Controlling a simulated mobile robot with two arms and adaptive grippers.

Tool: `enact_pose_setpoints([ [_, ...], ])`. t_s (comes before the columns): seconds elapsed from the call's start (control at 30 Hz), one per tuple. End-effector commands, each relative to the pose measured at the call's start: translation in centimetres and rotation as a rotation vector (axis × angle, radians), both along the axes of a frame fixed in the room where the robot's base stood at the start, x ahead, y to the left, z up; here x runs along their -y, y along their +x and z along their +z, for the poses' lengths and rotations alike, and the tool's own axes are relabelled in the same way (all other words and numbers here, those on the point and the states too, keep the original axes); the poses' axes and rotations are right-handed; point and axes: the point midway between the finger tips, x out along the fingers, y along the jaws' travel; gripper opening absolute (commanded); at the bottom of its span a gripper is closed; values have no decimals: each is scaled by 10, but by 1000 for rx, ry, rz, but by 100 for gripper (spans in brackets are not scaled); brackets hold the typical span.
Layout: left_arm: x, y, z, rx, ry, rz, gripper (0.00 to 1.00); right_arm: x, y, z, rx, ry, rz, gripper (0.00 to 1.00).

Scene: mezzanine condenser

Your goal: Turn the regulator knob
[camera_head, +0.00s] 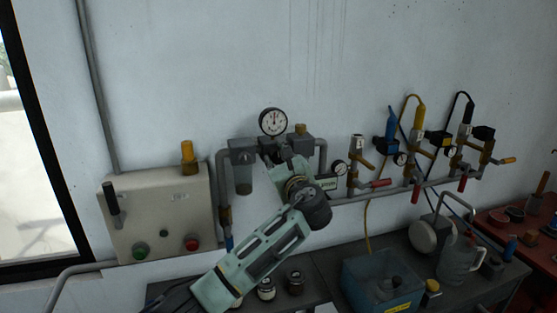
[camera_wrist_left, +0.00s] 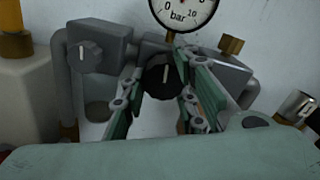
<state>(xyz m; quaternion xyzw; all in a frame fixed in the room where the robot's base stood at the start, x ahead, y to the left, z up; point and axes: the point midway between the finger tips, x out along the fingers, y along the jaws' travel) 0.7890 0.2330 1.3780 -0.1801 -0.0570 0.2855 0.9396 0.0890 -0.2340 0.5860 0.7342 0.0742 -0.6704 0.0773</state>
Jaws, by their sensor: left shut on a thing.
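The regulator knob (camera_wrist_left: 163,77) is round and black with a pale mark pointing about straight up in the left wrist view. My left gripper (camera_wrist_left: 160,84) has one finger on each side of the knob and is shut on it. In the head view my left gripper (camera_head: 279,160) reaches up to the regulator below the pressure gauge (camera_head: 273,122), and the arm and fingers mostly hide the knob. The gauge also shows just above the knob in the left wrist view (camera_wrist_left: 183,10), cut off by the top edge. My right gripper is not in view.
A grey control box (camera_head: 155,215) with a lever and buttons is on the wall at left. Pipes and valves with red handles (camera_head: 381,183) run along the wall at right. A bench below holds a blue bin (camera_head: 352,288) and a jug (camera_head: 457,262).

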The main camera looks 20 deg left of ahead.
Motion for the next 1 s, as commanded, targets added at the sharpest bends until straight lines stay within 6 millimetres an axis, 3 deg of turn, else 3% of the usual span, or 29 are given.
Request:
enact_pose_setpoints([
  [0.03, -2, -1, -11, -36, 21, 8, 1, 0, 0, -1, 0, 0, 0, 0],
  [0.4, -2, -1, -9, -113, 135, 6, 1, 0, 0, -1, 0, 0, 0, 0],
  [0.9, -2, -1, -9, -122, 148, 7, 1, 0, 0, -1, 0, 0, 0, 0],
  [0.93, -2, -1, -9, -122, 148, 7, 28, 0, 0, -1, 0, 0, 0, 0],
  [1.0, -2, -1, -9, -122, 148, 7, 34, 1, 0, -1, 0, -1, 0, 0],
])
